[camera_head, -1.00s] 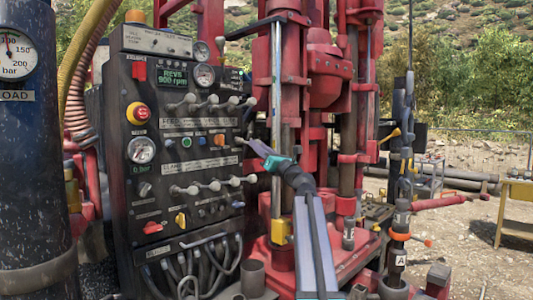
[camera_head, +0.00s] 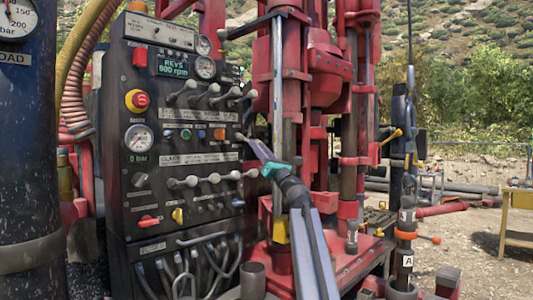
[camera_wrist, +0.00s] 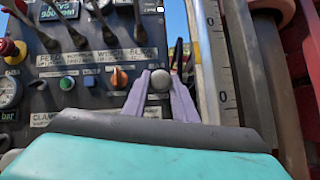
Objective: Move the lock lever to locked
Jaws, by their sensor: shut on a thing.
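A lever with a grey ball knob (camera_head: 239,137) sticks out at the right edge of the dark control panel. My gripper (camera_head: 248,141) reaches it from the lower right. In the wrist view the knob (camera_wrist: 160,79) sits between the tips of my two pale purple fingers (camera_wrist: 160,95), which are shut on it. The lever's shaft is hidden behind the knob and fingers. No readable label tells me whether this is the lock lever or which position it is in.
The control panel (camera_head: 175,218) carries other levers (camera_head: 213,90), an orange knob (camera_head: 219,134) and a red stop button (camera_head: 137,101). A dark cylinder (camera_head: 30,150) stands at the left.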

